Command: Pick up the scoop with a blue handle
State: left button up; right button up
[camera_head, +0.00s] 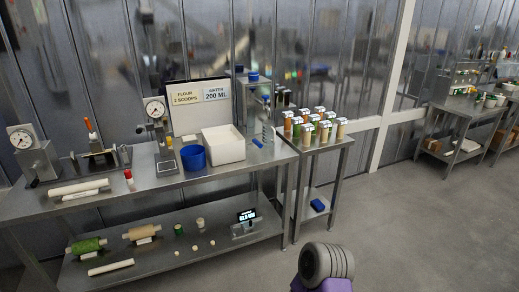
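I cannot make out a scoop with a blue handle for certain. A small blue piece (257,143) lies by the right end of the long steel table (120,195), beside the white bin (223,150); it may be a handle, but it is too small to tell. A blue round tub (193,158) stands left of the white bin. Neither of my grippers is in view; only a grey and purple part of my own body shows at the bottom.
Two dial devices (155,110) (22,140) and white rolls (78,188) occupy the table's left. A side table (337,146) holds several colored jars, with a blue item (317,205) on its lower shelf. The floor (420,220) at right is clear.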

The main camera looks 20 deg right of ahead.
aim_at(252, 145)
jog(key=z, duration=0.8)
jog(key=i, duration=0.95)
jog(key=z, duration=0.65)
jog(key=i, duration=1.15)
jog(key=u, duration=1.15)
jog(key=i, duration=0.7)
jog(key=u, duration=0.8)
